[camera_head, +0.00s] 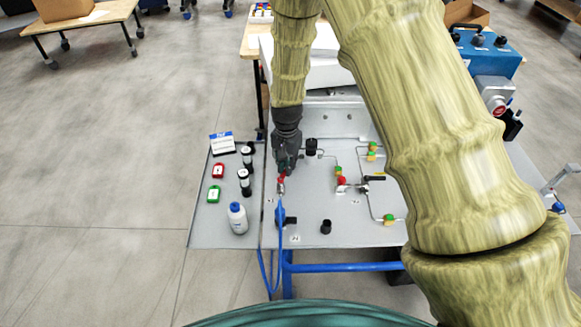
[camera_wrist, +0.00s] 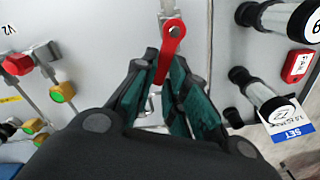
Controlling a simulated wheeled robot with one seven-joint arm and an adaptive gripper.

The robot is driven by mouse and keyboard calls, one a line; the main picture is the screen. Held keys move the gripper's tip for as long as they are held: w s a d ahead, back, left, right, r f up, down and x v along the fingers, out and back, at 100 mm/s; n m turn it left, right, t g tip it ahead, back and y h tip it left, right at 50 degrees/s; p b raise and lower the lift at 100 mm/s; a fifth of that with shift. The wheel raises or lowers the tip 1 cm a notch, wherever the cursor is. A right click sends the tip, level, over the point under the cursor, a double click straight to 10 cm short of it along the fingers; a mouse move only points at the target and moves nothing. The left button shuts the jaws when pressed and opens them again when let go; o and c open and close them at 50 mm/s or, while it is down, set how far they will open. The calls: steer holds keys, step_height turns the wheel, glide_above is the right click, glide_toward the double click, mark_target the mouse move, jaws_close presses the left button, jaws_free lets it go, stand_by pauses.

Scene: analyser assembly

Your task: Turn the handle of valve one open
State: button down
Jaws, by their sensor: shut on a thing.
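A red lever handle (camera_wrist: 169,42) is on a silver valve body (camera_wrist: 168,9) at the top of the wrist view. The same handle (camera_head: 281,179) shows as a small red spot in the head view, at the left of the grey panel. My gripper (camera_wrist: 168,78) is shut on the handle's lower end, which lies between the two teal-padded fingers. In the head view my gripper (camera_head: 283,166) points down at the valve. The handle's tip is partly hidden between the fingers. No label for valve one can be read.
A blue hose (camera_head: 279,235) runs down from the valve. Another red-topped valve (camera_head: 341,182) and a black-handled valve (camera_head: 373,178) stand to the right. Black-capped vials (camera_head: 244,180), red and green tags, and a white bottle (camera_head: 237,218) sit on the left shelf (camera_head: 208,236).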

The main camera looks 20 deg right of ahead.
steer(key=n, duration=0.1)
steer(key=a+n, duration=0.1)
steer(key=n, duration=0.1)
steer(key=w+n, duration=0.1)
steer(key=n, duration=0.1)
steer(key=shift+a+b, duration=0.3)
steer(key=shift+a, duration=0.1)
steer(key=shift+n, duration=0.3)
steer(key=c, duration=1.4)
jaws_free()
steer(key=shift+c, duration=0.2)
steer(key=shift+r, duration=0.1)
step_height(320, 180, up, 12)
